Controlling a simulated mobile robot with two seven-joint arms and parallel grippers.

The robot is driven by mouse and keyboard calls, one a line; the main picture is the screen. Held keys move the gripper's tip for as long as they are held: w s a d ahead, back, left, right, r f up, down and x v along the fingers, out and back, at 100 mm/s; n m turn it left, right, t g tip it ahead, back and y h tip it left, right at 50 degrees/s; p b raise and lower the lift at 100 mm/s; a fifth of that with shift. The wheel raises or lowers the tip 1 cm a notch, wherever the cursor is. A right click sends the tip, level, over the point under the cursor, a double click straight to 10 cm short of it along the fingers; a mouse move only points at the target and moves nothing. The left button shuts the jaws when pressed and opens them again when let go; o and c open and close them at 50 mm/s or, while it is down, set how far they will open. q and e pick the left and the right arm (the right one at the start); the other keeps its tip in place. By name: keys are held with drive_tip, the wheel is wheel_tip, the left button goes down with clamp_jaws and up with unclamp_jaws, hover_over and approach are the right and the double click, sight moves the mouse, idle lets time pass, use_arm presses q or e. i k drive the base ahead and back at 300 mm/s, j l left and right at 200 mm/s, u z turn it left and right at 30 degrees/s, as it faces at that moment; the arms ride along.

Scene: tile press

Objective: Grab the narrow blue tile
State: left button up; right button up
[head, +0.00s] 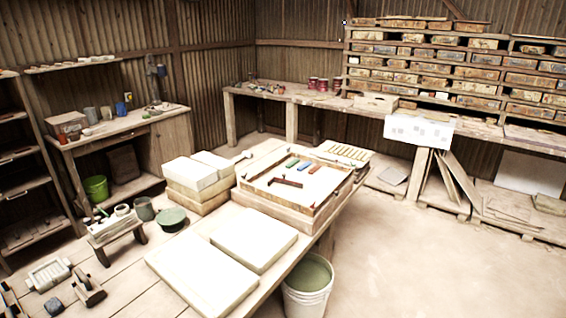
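A narrow blue tile (303,165) lies on the pale bed inside a wooden frame (243,186), in the middle of the head view. It sits in a short row between a small greenish tile (292,162) and a reddish tile (315,169). The tiles are small here, so their exact shades are hard to tell. A dark brown bar (286,183) lies nearer on the same bed. Neither of my grippers can be made out in this view. Nothing is seen touching the blue tile.
Pale slabs (254,238) lie on the table before the frame, and stacked blocks (190,173) stand left of it. A white bucket (305,303) stands by the table's right edge. Tools and a small stand (112,228) crowd the left. The floor at right is clear.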

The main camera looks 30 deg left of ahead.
sight(303, 167)
drive_tip(key=i+j+u, duration=0.2)
drive_tip(key=i+u, duration=0.15)
drive_tip(key=i, duration=0.2)
drive_tip(key=i+u, duration=0.4)
drive_tip(key=i, duration=0.15)
